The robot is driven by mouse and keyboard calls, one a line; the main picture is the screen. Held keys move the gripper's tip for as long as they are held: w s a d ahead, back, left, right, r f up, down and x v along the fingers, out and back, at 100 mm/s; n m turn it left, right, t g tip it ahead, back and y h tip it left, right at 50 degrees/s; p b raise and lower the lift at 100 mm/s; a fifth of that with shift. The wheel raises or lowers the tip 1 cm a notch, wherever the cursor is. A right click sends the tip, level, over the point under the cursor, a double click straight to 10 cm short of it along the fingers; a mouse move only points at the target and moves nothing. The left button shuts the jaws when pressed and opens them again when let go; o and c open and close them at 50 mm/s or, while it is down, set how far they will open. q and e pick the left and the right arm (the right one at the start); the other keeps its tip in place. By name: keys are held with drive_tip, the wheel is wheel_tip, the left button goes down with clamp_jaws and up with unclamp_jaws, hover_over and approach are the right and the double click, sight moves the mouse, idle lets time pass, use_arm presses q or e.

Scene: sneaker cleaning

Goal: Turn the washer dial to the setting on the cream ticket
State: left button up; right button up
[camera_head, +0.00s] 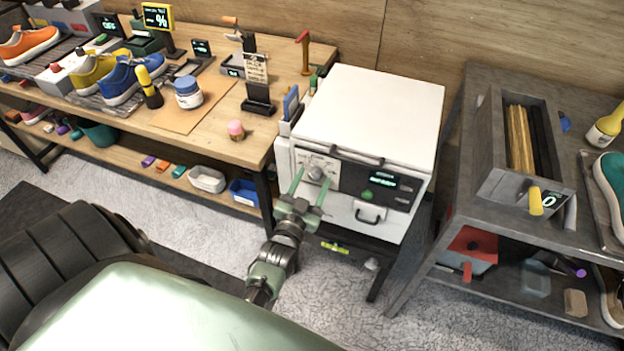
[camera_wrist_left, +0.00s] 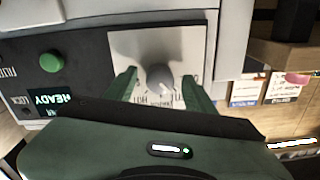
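The white washer (camera_head: 368,112) stands between the wooden bench and the grey rack. Its grey dial (camera_head: 316,172) sits on a pale panel at the front left; printed labels around it are too small to read surely. My left gripper (camera_head: 310,181) is open in front of the dial. In the left wrist view the dial (camera_wrist_left: 159,77) lies between the two spread green fingers of the gripper (camera_wrist_left: 163,88), with a gap on each side. A cream ticket (camera_head: 256,67) stands in a black holder on the bench; its writing is unreadable. My right gripper is out of view.
A green button (camera_head: 367,195) and a lit display (camera_head: 383,180) are right of the dial; the display reads READY in the wrist view. A drawer handle (camera_head: 369,213) is below. A blue card (camera_head: 291,102) stands at the washer's left side. The grey rack (camera_head: 460,185) stands right.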

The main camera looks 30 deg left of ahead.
use_arm(q)
drive_tip(key=b+v, duration=0.1)
drive_tip(key=v, duration=0.6)
drive_tip(key=shift+s, duration=0.35)
drive_tip(key=shift+d, duration=0.1)
drive_tip(key=s+d+f+m+g+h, duration=0.1)
drive_tip(key=s+d+f+g+h, duration=0.2)
drive_tip(key=f, duration=0.7)
drive_tip(key=s+d+f+g, duration=0.3)
drive_tip(key=s+d+f, duration=0.15)
drive_tip(key=f, duration=0.55)
drive_tip(key=s+d+f+m+g+h, duration=0.1)
drive_tip(key=s+d+f+g+h, duration=0.2)
drive_tip(key=f, duration=0.7)
drive_tip(key=s+a+f+g, duration=0.1)
drive_tip(key=s+f, duration=0.3)
drive_tip(key=s, duration=0.4)
drive_tip(key=s+a+f+g, duration=0.1)
drive_tip(key=s+f+g, duration=0.3)
drive_tip(key=s, duration=0.5)
drive_tip(key=s+a+f+g+y, duration=0.1)
drive_tip(key=s+f+g, duration=0.1)
drive_tip(key=s+f, duration=0.3)
drive_tip(key=s, duration=0.3)
drive_tip(key=shift+s+a+f+m+g, duration=0.3)
drive_tip(key=shift+s+f+m, duration=0.05)
drive_tip(key=shift+s+m, duration=0.05)
drive_tip(key=shift+w, duration=0.1)
